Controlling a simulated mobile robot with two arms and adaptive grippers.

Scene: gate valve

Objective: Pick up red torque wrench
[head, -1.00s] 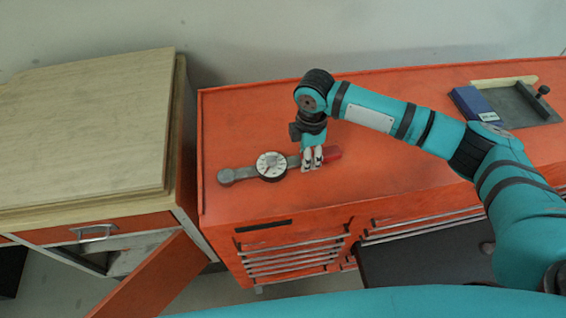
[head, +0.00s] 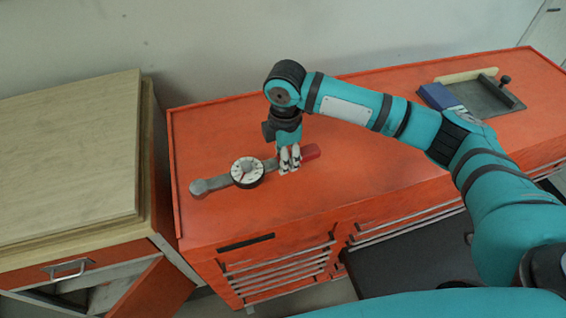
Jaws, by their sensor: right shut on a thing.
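The torque wrench (head: 221,181) has a grey shaft, a round white dial and a red handle end (head: 311,152). It is on or just above the orange cabinet top (head: 350,180); I cannot tell whether it touches. My right gripper (head: 289,168) comes down from above and is shut on the wrench between the dial and the red end. The fingers hide that part of the wrench. My left gripper is not in view.
A wooden-topped cabinet (head: 70,150) with an open orange door (head: 162,292) stands at the left. A blue box (head: 440,97) and a dark tray (head: 482,96) sit at the far right of the orange top. The orange top around the wrench is clear.

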